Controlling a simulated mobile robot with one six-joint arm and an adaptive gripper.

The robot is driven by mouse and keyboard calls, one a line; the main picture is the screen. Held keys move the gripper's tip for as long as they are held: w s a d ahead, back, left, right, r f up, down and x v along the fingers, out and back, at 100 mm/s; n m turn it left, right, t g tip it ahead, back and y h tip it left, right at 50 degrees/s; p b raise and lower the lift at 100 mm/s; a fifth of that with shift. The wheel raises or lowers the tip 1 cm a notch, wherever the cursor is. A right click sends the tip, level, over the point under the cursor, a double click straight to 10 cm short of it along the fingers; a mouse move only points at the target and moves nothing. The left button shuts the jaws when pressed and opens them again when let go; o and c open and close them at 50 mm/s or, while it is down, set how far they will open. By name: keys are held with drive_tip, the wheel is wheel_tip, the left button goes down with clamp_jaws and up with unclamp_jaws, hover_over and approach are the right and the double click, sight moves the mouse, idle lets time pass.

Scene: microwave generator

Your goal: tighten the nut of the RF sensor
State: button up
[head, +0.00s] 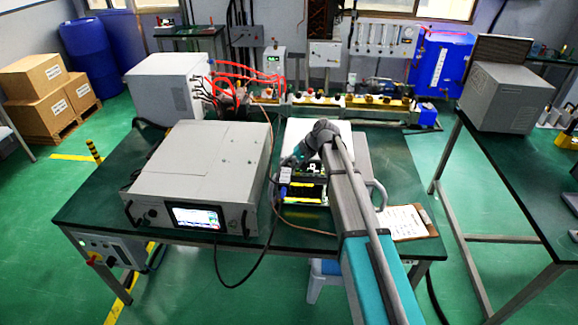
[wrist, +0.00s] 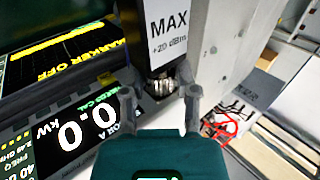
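The RF sensor (wrist: 168,28), a dark body with a white label reading "MAX +20 dBm", hangs at the top middle of the wrist view. Its small silvery nut (wrist: 160,84) shows at its lower end. My gripper (wrist: 160,93) points at the nut from below. Its two grey fingers stand apart, one on each side of the nut, with a visible gap to it. In the head view the sensor's pale label (head: 285,174) shows beside my wrist, in front of the instrument screen (head: 305,192). The nut and fingertips are too small to make out there.
The instrument's lit display (wrist: 75,128) lies close on the left in the wrist view. A grey block (wrist: 222,50) is close on the right. On the green table (head: 235,262), a large grey generator (head: 200,165) stands left and a clipboard (head: 404,222) lies right. Cables cross the table.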

drive_tip(key=o, duration=0.4)
drive_tip(key=shift+c, duration=0.2)
drive_tip(key=shift+r+h+p, duration=0.15)
drive_tip(key=shift+h+p, duration=0.35)
drive_tip(key=shift+p, duration=0.05)
